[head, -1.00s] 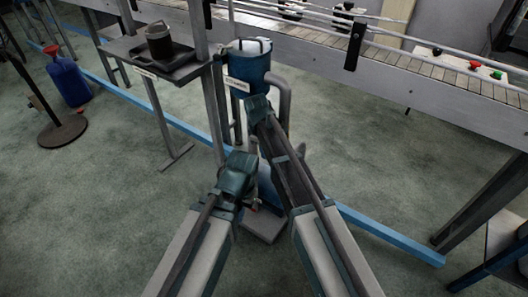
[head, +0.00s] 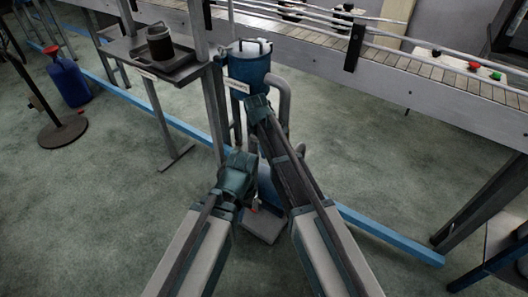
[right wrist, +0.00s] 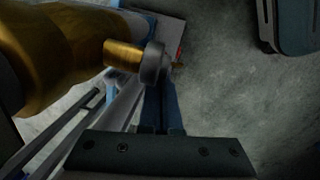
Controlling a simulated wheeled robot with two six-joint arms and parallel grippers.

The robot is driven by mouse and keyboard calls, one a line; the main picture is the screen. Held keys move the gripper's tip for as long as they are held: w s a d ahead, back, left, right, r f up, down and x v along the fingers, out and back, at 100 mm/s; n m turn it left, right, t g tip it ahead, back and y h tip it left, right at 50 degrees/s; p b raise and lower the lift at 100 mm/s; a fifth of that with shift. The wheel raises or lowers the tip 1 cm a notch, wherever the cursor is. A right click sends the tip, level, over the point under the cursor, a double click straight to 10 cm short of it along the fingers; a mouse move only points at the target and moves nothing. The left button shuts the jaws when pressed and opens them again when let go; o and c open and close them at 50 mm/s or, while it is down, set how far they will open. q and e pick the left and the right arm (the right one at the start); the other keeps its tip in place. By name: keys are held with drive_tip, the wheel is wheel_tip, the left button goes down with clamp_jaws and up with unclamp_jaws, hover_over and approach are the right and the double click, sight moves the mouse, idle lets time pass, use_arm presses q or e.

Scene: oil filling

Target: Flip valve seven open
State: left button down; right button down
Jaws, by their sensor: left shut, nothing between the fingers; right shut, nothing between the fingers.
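In the right wrist view a brass pipe body (right wrist: 50,60) has a short brass stub that ends in a grey round hub (right wrist: 154,63). I take this to be the valve, but no number is readable. My right gripper (right wrist: 160,90) is shut and empty, with its fingertips close below the hub; contact cannot be told. In the head view my right gripper (head: 258,104) is just under the blue tank (head: 249,68), and the arms hide the valve. My left gripper (head: 240,164) is shut and empty, lower and to the left, beside the lower part of the stand.
A grey conveyor (head: 440,82) runs behind the tank. A small shelf (head: 180,70) with a dark pot (head: 159,44) stands to the left. A blue floor rail (head: 390,236) crosses the floor. A blue jug (head: 68,80) stands at far left.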

wheel_tip(320, 180, up, 13)
drive_tip(key=s+a+p, duration=0.1)
drive_tip(key=p, duration=1.2)
drive_tip(key=shift+a+r, duration=0.15)
drive_tip(key=shift+a, duration=0.05)
drive_tip(key=shift+s, duration=0.1)
drive_tip(key=s+d+m+y, duration=0.1)
drive_tip(key=s+d+m, duration=1.1)
drive_tip(key=s+d, duration=0.5)
drive_tip(key=s+a+r+n+p, duration=0.1)
drive_tip(key=s+a+r+p, duration=0.2)
drive_tip(key=a+r+p, duration=0.2)
drive_tip(key=s+a+r+n+g+h+p, duration=0.1)
drive_tip(key=s+a+r+n+p, duration=0.1)
drive_tip(key=s+a+r+p, duration=0.2)
drive_tip(key=a+r+p, duration=0.1)
drive_tip(key=a, duration=0.1)
drive_tip(key=shift+a+r+p, duration=0.3)
drive_tip(key=shift+r+p, duration=0.05)
drive_tip(key=shift+f, duration=0.1)
